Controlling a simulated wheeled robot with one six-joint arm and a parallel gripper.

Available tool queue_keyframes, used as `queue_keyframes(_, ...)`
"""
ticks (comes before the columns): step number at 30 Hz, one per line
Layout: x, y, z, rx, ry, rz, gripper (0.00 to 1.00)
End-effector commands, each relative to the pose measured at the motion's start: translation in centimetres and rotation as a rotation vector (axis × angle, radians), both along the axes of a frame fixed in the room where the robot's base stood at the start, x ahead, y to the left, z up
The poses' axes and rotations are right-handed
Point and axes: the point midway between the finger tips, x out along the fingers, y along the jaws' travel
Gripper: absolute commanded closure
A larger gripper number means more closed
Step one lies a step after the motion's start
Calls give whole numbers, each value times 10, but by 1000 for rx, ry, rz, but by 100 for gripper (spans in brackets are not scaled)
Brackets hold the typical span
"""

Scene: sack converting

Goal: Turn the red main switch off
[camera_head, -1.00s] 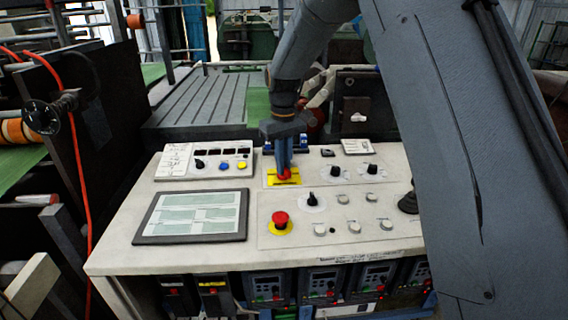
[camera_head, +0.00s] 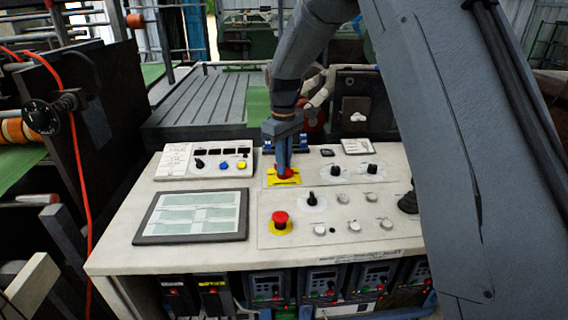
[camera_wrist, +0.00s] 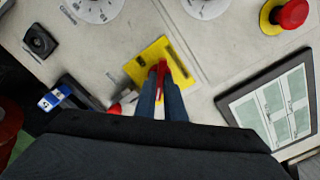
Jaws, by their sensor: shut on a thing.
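The red main switch (camera_wrist: 161,69) sits on a yellow plate (camera_wrist: 181,60) on the control desk. In the head view the yellow plate (camera_head: 270,179) is at the back middle of the desk, with the red switch (camera_head: 286,174) on it partly hidden by my fingers. My gripper (camera_head: 285,168) points down over the plate and is shut on the red switch handle. In the wrist view the two blue fingers of my gripper (camera_wrist: 162,82) close around the red handle. The fingers hide part of the handle.
A red emergency stop button (camera_head: 280,218) on a yellow ring stands nearer the front. A screen (camera_head: 193,215) lies to the left, and a black rotary knob (camera_head: 311,199) is close by. A blue-and-white device (camera_wrist: 55,98) is near the switch.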

Motion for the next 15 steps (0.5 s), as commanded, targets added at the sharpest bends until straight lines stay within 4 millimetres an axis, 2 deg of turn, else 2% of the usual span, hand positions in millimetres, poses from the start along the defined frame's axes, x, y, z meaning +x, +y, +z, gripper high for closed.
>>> queue_keyframes(2,1,1,2,1,-5,1,100)
queue_keyframes(3,1,1,2,1,-5,1,87)
queue_keyframes(6,1,1,2,1,-4,1,72)
queue_keyframes(15,1,0,2,1,-2,0,72)
